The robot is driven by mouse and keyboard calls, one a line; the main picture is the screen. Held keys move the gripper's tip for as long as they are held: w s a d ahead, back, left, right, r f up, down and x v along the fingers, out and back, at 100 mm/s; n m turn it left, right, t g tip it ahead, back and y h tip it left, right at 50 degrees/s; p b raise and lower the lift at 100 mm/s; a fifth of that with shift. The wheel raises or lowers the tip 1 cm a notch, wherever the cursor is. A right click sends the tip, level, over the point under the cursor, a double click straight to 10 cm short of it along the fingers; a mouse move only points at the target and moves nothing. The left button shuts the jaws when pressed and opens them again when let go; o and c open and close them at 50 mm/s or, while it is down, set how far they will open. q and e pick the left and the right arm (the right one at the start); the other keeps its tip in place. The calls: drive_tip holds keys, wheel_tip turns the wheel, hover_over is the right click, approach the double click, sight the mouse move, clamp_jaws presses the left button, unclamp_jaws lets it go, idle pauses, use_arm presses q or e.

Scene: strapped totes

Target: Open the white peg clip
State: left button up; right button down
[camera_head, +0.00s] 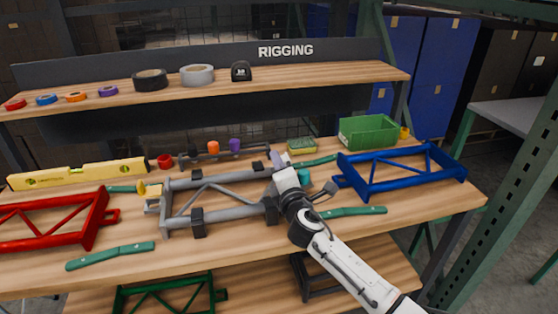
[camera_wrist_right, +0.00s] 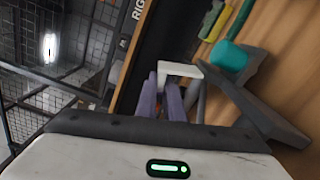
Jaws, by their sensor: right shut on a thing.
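My right gripper (camera_head: 278,160) reaches in from the lower right to the right end of a grey frame (camera_head: 215,186) on the workbench. In the right wrist view, the gripper's two purple-grey fingers (camera_wrist_right: 162,92) are close together at the white peg clip (camera_wrist_right: 181,69), a small bent white piece. The gripper is shut on it. The fingers hide part of the clip, and I cannot make the clip out in the head view. My left gripper is not in view.
A teal knob (camera_head: 304,177) is close to the gripper; it also shows in the wrist view (camera_wrist_right: 228,57). Blue (camera_head: 400,170) and red (camera_head: 55,222) frames flank the grey one. Green-handled tools (camera_head: 110,256) lie around. A green bin (camera_head: 368,131) stands behind, below the RIGGING shelf (camera_head: 210,85).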

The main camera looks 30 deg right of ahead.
idle(0.4)
drive_tip(key=c, duration=1.9)
unclamp_jaws()
drive_tip(key=shift+o, duration=0.2)
drive_tip(key=v, duration=1)
drive_tip(key=shift+s, duration=0.15)
drive_tip(key=shift+s+f, duration=0.1)
